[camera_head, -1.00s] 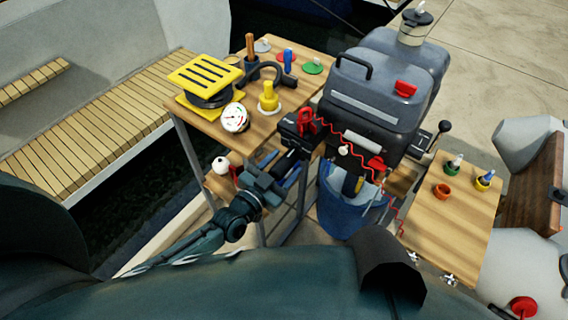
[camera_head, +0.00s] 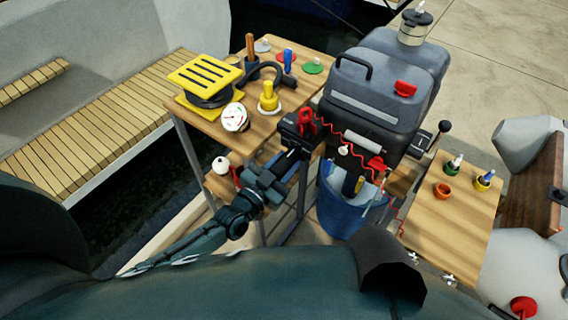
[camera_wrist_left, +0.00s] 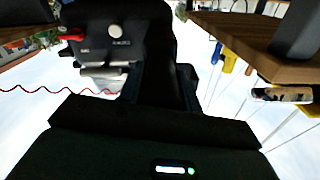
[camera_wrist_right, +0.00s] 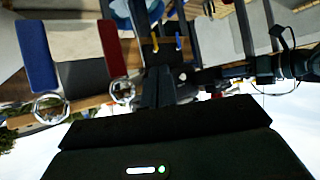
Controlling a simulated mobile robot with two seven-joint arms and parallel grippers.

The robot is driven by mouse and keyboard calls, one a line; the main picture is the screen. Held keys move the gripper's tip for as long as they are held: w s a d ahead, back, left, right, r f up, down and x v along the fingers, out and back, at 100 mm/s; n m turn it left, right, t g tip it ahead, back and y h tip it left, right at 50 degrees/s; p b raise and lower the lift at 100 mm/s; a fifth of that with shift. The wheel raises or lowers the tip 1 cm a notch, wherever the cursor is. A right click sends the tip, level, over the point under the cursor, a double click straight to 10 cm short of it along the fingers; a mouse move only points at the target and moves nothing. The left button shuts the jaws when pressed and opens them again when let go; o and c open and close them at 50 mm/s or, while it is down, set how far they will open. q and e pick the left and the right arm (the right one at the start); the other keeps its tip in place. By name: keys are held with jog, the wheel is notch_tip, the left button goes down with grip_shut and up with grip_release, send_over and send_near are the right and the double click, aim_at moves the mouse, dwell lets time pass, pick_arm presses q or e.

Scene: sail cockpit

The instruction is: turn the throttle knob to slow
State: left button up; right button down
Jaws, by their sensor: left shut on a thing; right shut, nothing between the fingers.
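The black throttle unit (camera_head: 293,128) is in the middle of the head view, in front of the motor, with a red clip (camera_head: 308,118) on it. In the left wrist view its dark face (camera_wrist_left: 100,48) shows a round pale button and small white lettering I cannot read. My left gripper (camera_head: 291,155) reaches it from below left and is shut on the throttle knob; its fingers (camera_wrist_left: 165,85) hide most of the knob. The knob's setting cannot be read. My right gripper (camera_wrist_right: 165,88) is shut and empty, away from the throttle.
A red coiled cord (camera_head: 340,130) runs right from the clip. The grey motor (camera_head: 375,95) stands behind, with a blue bucket (camera_head: 340,215) below. A wooden shelf (camera_head: 455,225) at right holds small pots.

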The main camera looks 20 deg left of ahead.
pick_arm(q)
jog(key=shift+n, duration=0.3)
jog(key=n, duration=0.3)
jog(key=shift+n+b, duration=0.5)
jog(key=shift+n, duration=1.6)
jog(key=o, duration=1)
jog(key=v, duration=1.3)
jog(key=shift+s, duration=0.1)
